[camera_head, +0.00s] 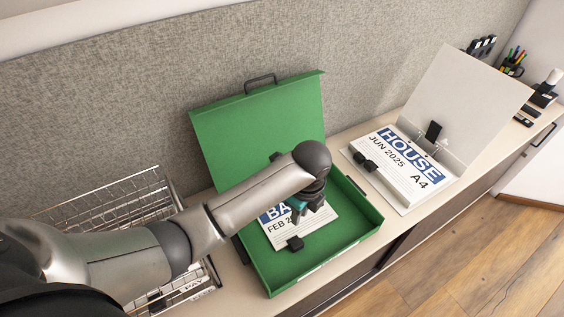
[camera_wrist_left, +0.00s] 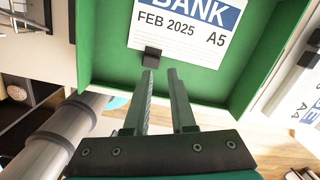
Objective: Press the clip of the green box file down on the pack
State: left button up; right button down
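The green box file (camera_head: 326,245) lies open on the cabinet, its lid (camera_head: 255,125) leaning back near the grey panel. A white pack labelled BANK, FEB 2025, A5 (camera_head: 322,220) lies inside. A small black block (camera_head: 295,244) sits at the pack's near edge. A dark piece (camera_head: 275,157) by the hinge side is mostly behind my arm; I cannot tell which is the clip. My left gripper (camera_head: 304,209) hangs over the pack. In the left wrist view its fingers (camera_wrist_left: 161,74) are apart and empty, close below the black block (camera_wrist_left: 151,56) in the picture. My right gripper is out of view.
A white file with a HOUSE pack (camera_head: 407,160) stands open to the right. A wire basket (camera_head: 110,205) is on the left, partly behind my arm. A pen holder (camera_head: 512,66) and small black items are at the far right.

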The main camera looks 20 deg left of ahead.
pick_arm(q)
jog(key=n, duration=0.1)
jog(key=w+n, duration=0.1)
jog(key=n, duration=0.1)
jog(key=shift+w+a+t+y, duration=0.1)
jog(key=shift+a+t+y, duration=0.05)
jog(key=shift+t+y, duration=0.15)
jog(key=shift+c, duration=1.4)
jog(key=n, duration=0.1)
jog(key=w+n, duration=0.1)
jog(key=n+t, duration=0.1)
jog(key=n, duration=0.1)
jog(key=shift+w+a+r+y, duration=0.15)
jog(key=shift+w+a+y, duration=0.15)
jog(key=shift+y, duration=0.1)
grip_shut()
jog(key=w+a+r+n+t+y, duration=0.1)
jog(key=w+r+n+t+y, duration=0.1)
jog(key=n, duration=1)
jog(key=w+a+r+n+t+y, duration=0.2)
jog(key=w+r+n+y, duration=0.1)
jog(key=n, duration=1)
jog(key=shift+w+r+y, duration=0.2)
jog(key=shift+r+y, duration=0.4)
jog(key=shift+a, duration=0.15)
